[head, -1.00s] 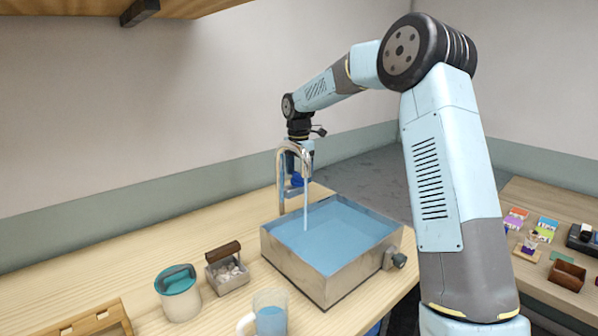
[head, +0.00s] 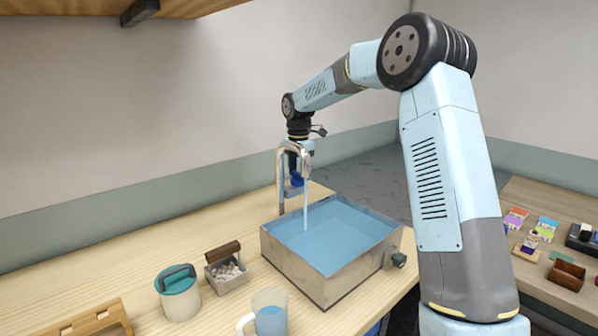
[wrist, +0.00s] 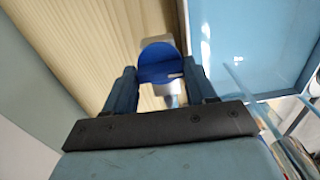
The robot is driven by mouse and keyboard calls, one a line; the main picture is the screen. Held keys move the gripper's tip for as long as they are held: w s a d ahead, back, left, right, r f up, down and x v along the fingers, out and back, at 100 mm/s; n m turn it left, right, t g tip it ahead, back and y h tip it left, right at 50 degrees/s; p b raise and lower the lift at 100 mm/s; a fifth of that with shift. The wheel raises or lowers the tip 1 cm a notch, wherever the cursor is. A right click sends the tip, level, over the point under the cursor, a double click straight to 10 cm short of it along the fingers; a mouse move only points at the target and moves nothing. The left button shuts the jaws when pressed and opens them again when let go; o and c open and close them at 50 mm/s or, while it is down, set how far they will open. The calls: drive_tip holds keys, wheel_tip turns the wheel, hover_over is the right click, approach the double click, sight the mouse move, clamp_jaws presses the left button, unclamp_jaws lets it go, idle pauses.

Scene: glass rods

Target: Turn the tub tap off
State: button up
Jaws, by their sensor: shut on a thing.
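The tub (head: 325,273) is a metal box full of blue water on the wooden counter. A curved metal tap (head: 281,180) stands at its back left corner, and a thin stream of water (head: 306,208) runs from its spout into the tub. The tap's blue handle (head: 297,181) shows behind the spout; in the wrist view the blue handle (wrist: 158,62) sits between the fingers. My gripper (wrist: 162,72) points down and is shut on the blue handle. In the head view the spout partly hides my gripper.
A teal-lidded pot (head: 178,293), a small box of pale pieces (head: 226,272) and a glass mug of blue liquid (head: 268,314) stand at the front left. A knob (head: 398,260) sticks out of the tub's right side. The counter left of the tap is clear.

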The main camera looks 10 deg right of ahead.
drive_tip(key=m, duration=0.4)
drive_tip(key=shift+w+r, duration=0.1)
drive_tip(key=m, duration=0.4)
drive_tip(key=shift+m, duration=0.3)
drive_tip(key=m, duration=0.4)
drive_tip(key=shift+a, duration=0.1)
drive_tip(key=m, duration=0.4)
drive_tip(key=shift+m, duration=0.6)
drive_tip(key=o, duration=1)
drive_tip(key=shift+o, duration=0.2)
